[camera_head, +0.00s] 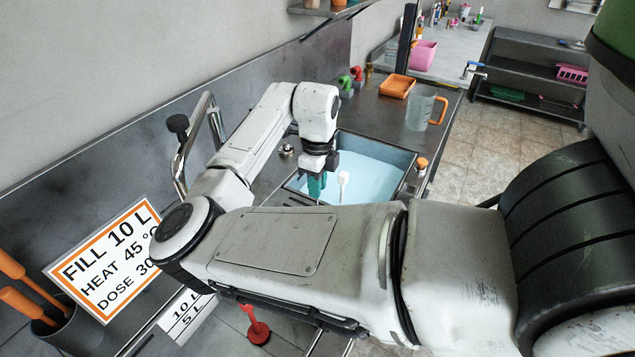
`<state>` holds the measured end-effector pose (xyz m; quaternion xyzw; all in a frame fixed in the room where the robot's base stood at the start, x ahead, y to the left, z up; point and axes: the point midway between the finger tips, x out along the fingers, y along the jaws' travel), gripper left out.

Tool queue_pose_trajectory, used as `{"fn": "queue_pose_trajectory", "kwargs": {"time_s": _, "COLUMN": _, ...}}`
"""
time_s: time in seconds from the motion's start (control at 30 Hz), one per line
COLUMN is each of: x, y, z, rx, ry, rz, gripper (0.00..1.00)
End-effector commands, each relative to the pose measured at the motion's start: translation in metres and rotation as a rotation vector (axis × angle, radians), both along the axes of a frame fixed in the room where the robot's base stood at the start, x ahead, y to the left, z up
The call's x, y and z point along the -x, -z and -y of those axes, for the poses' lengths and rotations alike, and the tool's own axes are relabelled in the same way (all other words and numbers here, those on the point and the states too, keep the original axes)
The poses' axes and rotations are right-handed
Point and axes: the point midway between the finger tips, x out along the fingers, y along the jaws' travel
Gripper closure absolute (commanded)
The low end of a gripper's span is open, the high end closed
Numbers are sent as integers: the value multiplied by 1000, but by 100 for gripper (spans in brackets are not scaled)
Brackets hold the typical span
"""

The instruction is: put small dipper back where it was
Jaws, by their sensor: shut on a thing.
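My gripper (318,172) points down over the near left part of the water-filled basin (408,178). It is shut on a teal upright piece, which looks like the handle of the small dipper (316,188). The lower end of the dipper is hidden behind my own forearm, so I cannot tell whether it touches the water.
A white piece (343,180) stands up in the basin beside the dipper. A clear jug (424,108) with an orange handle and an orange tray (397,86) stand behind. A tap (187,150) rises left of the basin. A sign (108,258) and orange-handled tools (30,300) are front left.

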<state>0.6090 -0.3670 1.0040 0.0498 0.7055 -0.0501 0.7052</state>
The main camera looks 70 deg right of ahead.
Motion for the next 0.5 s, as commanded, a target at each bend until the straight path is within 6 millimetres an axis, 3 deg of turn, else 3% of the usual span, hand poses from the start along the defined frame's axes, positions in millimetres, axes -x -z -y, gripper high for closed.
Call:
{"fn": "queue_pose_trajectory", "kwargs": {"time_s": 0.17, "x": 0, "y": 4, "z": 0, "rx": 0, "ry": 0, "rz": -1, "gripper": 100}}
{"fn": "queue_pose_trajectory", "kwargs": {"time_s": 0.2, "x": 0, "y": 3, "z": 0, "rx": 0, "ry": 0, "rz": 0, "gripper": 75}}
{"fn": "queue_pose_trajectory", "kwargs": {"time_s": 0.43, "x": 0, "y": 3, "z": 0, "rx": 0, "ry": 0, "rz": 0, "gripper": 53}}
{"fn": "queue_pose_trajectory", "kwargs": {"time_s": 0.5, "x": 0, "y": 3, "z": 0, "rx": 0, "ry": 0, "rz": 0, "gripper": 53}}
